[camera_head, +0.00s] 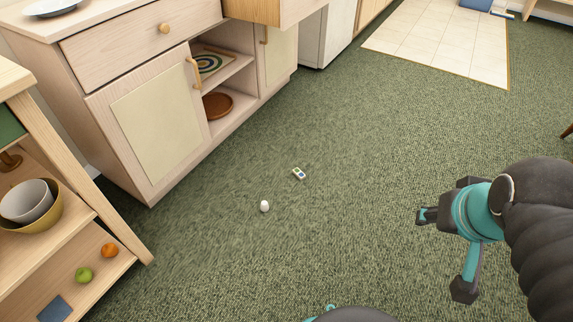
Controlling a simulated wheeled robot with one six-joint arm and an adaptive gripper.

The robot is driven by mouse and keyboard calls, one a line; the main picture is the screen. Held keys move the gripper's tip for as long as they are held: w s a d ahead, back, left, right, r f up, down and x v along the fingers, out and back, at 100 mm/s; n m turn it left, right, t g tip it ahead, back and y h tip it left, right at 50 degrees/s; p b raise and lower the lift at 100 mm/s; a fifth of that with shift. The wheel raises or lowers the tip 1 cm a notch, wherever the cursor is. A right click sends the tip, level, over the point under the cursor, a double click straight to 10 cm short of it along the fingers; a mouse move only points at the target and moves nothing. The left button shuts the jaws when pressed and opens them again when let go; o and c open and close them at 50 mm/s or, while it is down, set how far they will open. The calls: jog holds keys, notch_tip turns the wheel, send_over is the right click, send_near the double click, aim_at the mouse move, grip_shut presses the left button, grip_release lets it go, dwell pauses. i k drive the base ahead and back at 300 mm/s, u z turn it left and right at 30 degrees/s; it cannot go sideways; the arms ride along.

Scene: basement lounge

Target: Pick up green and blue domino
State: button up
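The domino (299,173) is a small white tile with green and blue marks. It lies flat on the green carpet near the middle of the head view. My gripper (441,254) is at the right of the view, to the right of the domino and nearer to me. Its two fingers are spread apart with nothing between them. The gripper is well clear of the domino, and nothing hides the domino.
A small white egg-shaped object (264,206) stands on the carpet just left of and nearer than the domino. A wooden cabinet (150,130) is at the upper left. A wooden shelf (75,255) with bowls and fruit stands at the left. The carpet between domino and gripper is clear.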

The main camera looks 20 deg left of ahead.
aim_at(297, 173)
jog(key=u, duration=0.8)
jog(key=i, duration=0.85)
jog(key=u, duration=0.9)
